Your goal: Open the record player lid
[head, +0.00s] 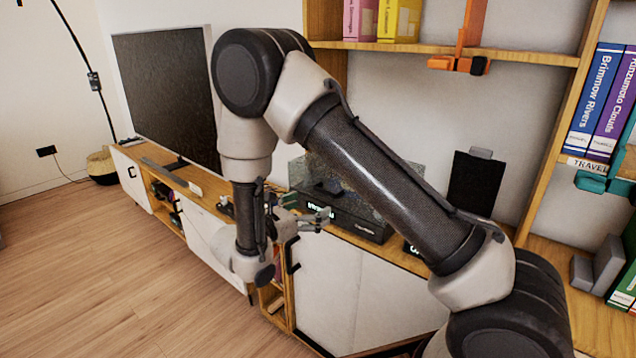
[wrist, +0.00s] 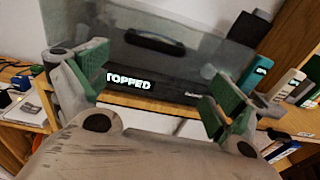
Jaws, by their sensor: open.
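The record player (head: 372,229) stands on the wooden media cabinet, partly hidden behind my arm. Its dark front also shows in the wrist view (wrist: 172,92), with lit letters reading "TOPPED", the left end covered by a finger. The smoky see-through lid (wrist: 215,45) sits above the front and looks down. A dark handle (wrist: 155,41) is on the lid's front. My gripper (head: 308,212) is open in front of the player, with its green-padded fingers spread. In the wrist view, my gripper (wrist: 155,88) has nothing between its fingers, and the handle appears above and between them.
The cabinet (head: 325,285) has white doors and open compartments. A dark screen (head: 165,95) stands on its left part. A dark upright panel (head: 476,183) is right of the player. Shelves with books (head: 600,100) rise at the right. The wooden floor (head: 90,270) at left is clear.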

